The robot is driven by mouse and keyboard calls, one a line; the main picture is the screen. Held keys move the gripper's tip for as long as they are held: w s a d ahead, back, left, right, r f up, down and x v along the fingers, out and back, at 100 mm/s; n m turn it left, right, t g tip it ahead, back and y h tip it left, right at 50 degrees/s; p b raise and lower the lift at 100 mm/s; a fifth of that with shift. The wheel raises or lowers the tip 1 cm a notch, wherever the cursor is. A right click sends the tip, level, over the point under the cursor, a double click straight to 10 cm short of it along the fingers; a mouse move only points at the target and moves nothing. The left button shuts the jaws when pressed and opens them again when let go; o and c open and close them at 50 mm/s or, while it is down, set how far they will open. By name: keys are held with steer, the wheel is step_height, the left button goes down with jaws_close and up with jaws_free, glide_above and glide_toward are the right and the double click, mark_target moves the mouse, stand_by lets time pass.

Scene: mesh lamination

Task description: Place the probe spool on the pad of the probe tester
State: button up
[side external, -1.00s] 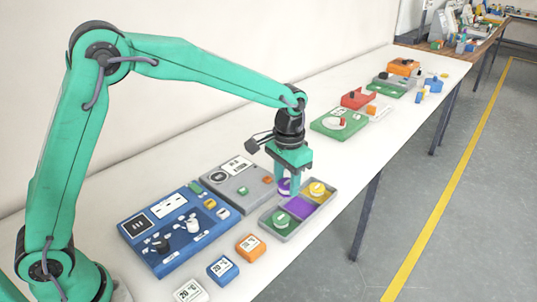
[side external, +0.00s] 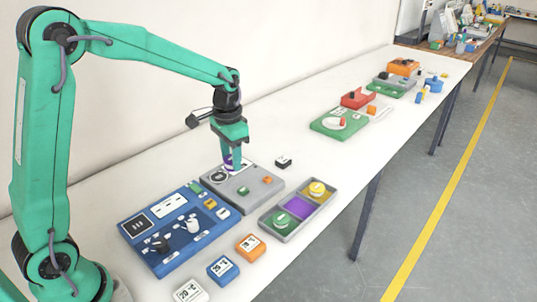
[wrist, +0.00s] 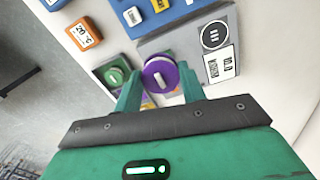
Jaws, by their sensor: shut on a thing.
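My gripper (side external: 231,165) is shut on the purple probe spool (wrist: 158,74), which has a pale grip on top. In the side view the spool (side external: 229,162) is partly hidden by the fingers. The probe tester (side external: 250,198) is a flat grey box with a round black, white-ringed pad (side external: 219,176) and a white label, partly covered by my gripper. The gripper holds the spool above the tester's back part, near the label and pad. In the wrist view the pad (wrist: 214,36) lies uncovered, up and right of the spool.
A grey tray (side external: 283,236) holds a green spool (side external: 283,220) and a yellow spool (side external: 317,188); its purple middle compartment is empty. A blue panel (side external: 165,262) stands left of the tester. Orange, blue and white blocks lie in front.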

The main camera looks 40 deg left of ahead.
glide_above(218, 177)
step_height(218, 177, down, 7)
steer(key=shift+r, duration=0.15)
steer(key=shift+f, duration=2)
steer(key=shift+f, duration=0.1)
steer(key=o, duration=1)
steer(key=shift+c, duration=0.2)
step_height(218, 177, up, 12)
